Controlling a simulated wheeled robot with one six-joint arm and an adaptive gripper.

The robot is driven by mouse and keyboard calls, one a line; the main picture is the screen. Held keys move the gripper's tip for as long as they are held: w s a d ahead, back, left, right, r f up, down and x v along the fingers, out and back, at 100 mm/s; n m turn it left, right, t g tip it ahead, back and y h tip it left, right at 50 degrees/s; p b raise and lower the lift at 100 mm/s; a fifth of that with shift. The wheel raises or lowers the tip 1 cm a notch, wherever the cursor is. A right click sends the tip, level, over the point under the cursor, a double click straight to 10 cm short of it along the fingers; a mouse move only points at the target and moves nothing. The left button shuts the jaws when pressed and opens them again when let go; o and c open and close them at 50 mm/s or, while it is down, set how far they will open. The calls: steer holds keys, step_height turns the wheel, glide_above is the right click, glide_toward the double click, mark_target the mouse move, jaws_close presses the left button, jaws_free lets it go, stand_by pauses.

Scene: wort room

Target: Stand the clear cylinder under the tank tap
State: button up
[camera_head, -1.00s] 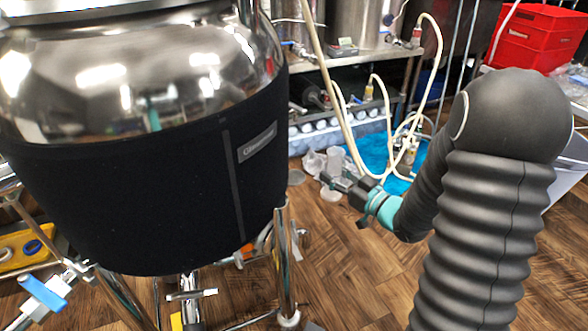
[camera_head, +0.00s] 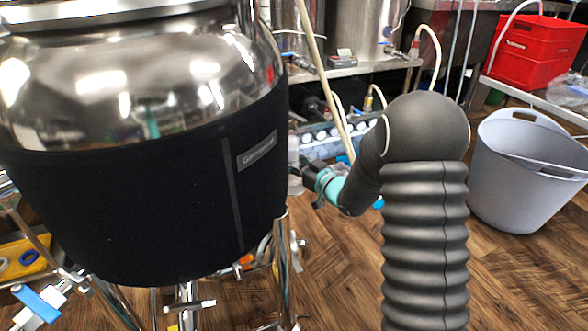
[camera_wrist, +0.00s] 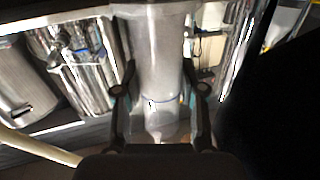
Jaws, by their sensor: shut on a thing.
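The clear cylinder (camera_wrist: 157,65) stands between the two fingers of my gripper (camera_wrist: 160,92) in the wrist view, and the fingers are shut on it. A dark blue ring line shows around it. In the head view my gripper (camera_head: 303,174) is beside the right edge of the tank, and only a pale sliver of the cylinder (camera_head: 294,180) shows there. The tank (camera_head: 120,210) is polished steel with a black jacket, on steel legs. A tap with a blue handle (camera_head: 36,303) is at its lower left. A steel fitting (camera_head: 190,304) is under the tank.
A grey tub (camera_head: 515,185) stands on the wood floor at the right. A red crate (camera_head: 530,50) sits on a bench behind it. A steel bench (camera_head: 345,70) with vessels stands at the back, with pale hoses (camera_head: 322,75) hanging in front.

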steer(key=shift+f, duration=1.2)
steer(key=shift+f, duration=0.15)
steer(key=o, duration=1.2)
steer(key=shift+c, duration=0.2)
